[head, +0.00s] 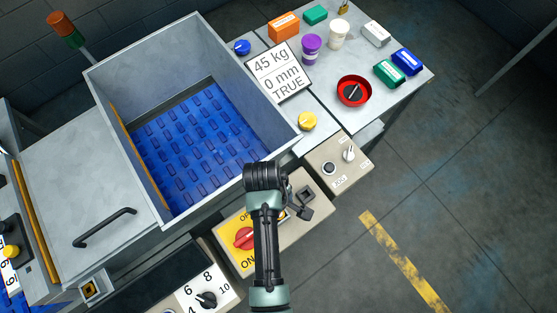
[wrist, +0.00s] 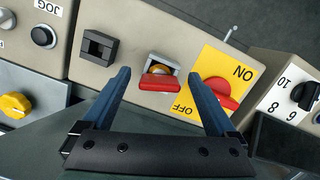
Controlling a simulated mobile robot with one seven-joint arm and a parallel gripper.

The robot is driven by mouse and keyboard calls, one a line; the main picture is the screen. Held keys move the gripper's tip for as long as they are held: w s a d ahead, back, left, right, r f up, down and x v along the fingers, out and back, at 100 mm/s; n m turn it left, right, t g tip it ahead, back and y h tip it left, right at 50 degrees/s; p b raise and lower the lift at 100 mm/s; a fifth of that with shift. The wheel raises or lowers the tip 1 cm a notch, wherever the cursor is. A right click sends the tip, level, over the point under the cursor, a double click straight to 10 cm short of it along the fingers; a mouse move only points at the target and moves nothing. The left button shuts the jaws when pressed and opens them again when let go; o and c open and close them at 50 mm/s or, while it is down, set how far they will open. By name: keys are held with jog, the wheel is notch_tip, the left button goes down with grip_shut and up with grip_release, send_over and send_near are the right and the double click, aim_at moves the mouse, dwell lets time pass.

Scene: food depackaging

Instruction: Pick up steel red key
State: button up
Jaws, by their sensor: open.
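A red tab-like piece (wrist: 158,82), which looks like the red key, sits in a small steel frame with a brass-coloured part on the beige control box, in the wrist view. My gripper (wrist: 160,73) is open. Its two blue fingers lie on either side of the red piece in the picture, and nothing is held between them. I cannot tell how far above the box they are. In the head view my arm covers the middle of the box, and the red piece is hidden.
A red rotary switch (wrist: 220,92) on a yellow ON/OFF plate is close to the right finger. A dark square socket (wrist: 98,47) is near the left finger. A metal bin with a blue belt (head: 112,122) and a table with coloured containers (head: 405,82) stand beyond.

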jog(key=c, duration=1.5)
jog(key=shift+o, duration=0.2)
jog(key=shift+r, duration=0.15)
